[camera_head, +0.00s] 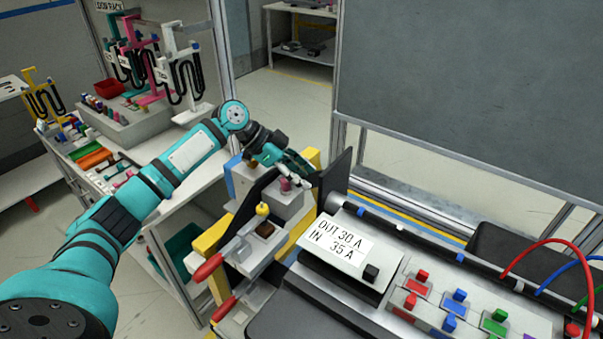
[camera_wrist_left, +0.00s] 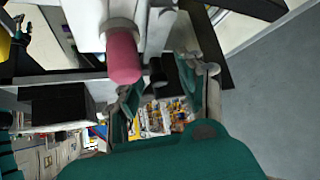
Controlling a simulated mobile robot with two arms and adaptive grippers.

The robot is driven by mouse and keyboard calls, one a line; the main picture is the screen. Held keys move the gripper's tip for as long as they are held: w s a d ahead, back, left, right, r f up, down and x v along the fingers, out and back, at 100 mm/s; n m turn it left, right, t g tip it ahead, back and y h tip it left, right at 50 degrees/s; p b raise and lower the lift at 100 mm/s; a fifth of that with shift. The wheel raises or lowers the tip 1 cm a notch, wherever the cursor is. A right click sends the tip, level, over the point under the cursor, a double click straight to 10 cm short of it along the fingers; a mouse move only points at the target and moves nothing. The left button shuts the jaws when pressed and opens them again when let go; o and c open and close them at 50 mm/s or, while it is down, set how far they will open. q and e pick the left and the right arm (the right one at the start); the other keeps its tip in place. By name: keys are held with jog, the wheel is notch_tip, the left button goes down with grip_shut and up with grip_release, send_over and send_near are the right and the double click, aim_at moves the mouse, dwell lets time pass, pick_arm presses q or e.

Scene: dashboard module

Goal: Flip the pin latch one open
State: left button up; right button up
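A pink knob (camera_head: 285,184), which looks like part of a pin latch, sits on the grey block of the dashboard module (camera_head: 297,205). In the left wrist view the pink knob (camera_wrist_left: 123,57) is large, at the upper left of centre. My left gripper (camera_head: 300,170) is at the block's top, close beside and behind the knob. In the left wrist view its fingers (camera_wrist_left: 158,88) are apart with a gap between them; the knob is not clearly between them. Whether a finger touches the latch cannot be told. My right gripper is not in view.
A yellow-knobbed pin (camera_head: 262,209) and a red-handled lever (camera_head: 208,268) stand in front of the block. A dark upright plate (camera_head: 335,181) is close to the gripper's right. A labelled panel with coloured switches (camera_head: 337,247) lies right. A cluttered workbench (camera_head: 130,118) is behind left.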

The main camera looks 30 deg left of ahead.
pick_arm(q)
jog(key=shift+c, duration=1.3)
jog(key=c, duration=0.5)
grip_shut()
